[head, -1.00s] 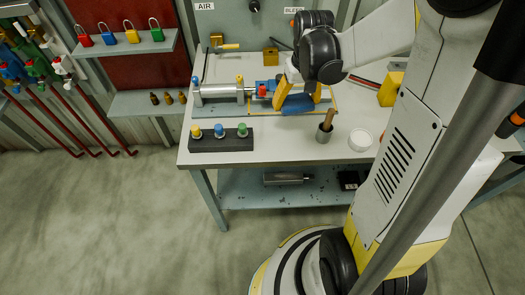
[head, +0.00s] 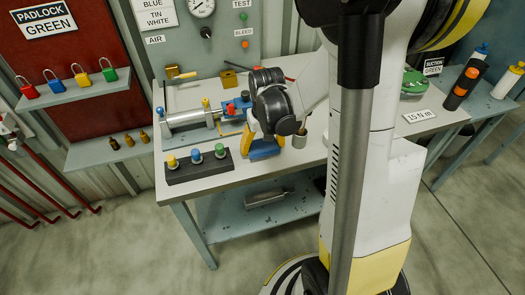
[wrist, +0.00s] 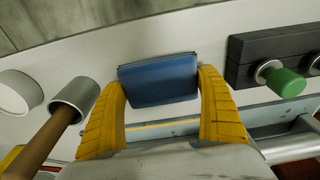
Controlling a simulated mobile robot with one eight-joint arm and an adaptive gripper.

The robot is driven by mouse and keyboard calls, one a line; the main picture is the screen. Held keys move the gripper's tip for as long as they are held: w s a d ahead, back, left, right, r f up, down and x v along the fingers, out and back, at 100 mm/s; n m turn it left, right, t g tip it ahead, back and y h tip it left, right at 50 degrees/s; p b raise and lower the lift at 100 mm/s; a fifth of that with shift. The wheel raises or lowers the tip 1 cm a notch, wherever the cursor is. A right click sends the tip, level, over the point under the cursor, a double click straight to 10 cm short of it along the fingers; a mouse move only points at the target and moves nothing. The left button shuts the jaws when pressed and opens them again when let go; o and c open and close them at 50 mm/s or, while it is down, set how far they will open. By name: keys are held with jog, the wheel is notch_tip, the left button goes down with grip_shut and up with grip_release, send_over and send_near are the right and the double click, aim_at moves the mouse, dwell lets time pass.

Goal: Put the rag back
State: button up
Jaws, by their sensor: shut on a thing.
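The rag is a small blue folded pad (head: 264,151), held between the two yellow fingers of my gripper (head: 263,146). In the wrist view the rag (wrist: 158,82) spans the gap between the fingertips (wrist: 163,86), one finger at each side of it. The rag is over the bench top near its front edge, to the right of the black block with coloured caps (head: 198,168). I cannot tell whether its underside touches the bench.
A metal cup (wrist: 76,98) with a wooden handle and a white round dish (wrist: 16,92) stand left of the rag in the wrist view. A clamped cylinder (head: 188,117) lies behind the block. A lower shelf (head: 225,218) runs under the bench (head: 235,181).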

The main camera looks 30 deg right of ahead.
aim_at(264, 149)
jog(key=shift+f, duration=0.45)
jog(key=shift+f, duration=0.25)
jog(key=o, duration=1)
jog(key=shift+r, duration=0.1)
jog(key=shift+o, duration=0.2)
jog(key=shift+r, duration=0.1)
notch_tip(264, 149, up, 12)
jog(key=s+p, duration=0.1)
jog(key=p, duration=0.4)
jog(key=s+a+r+n+t, duration=0.1)
jog(key=s+a+r+t, duration=0.2)
jog(key=s+a+r, duration=0.2)
jog(key=s+a+r+n+t, duration=0.2)
jog(key=s+a+r, duration=0.2)
jog(key=a, duration=0.4)
jog(key=shift+s+a+r+t, duration=0.3)
jog(key=shift+s+r+t, duration=0.1)
jog(key=shift+r, duration=0.25)
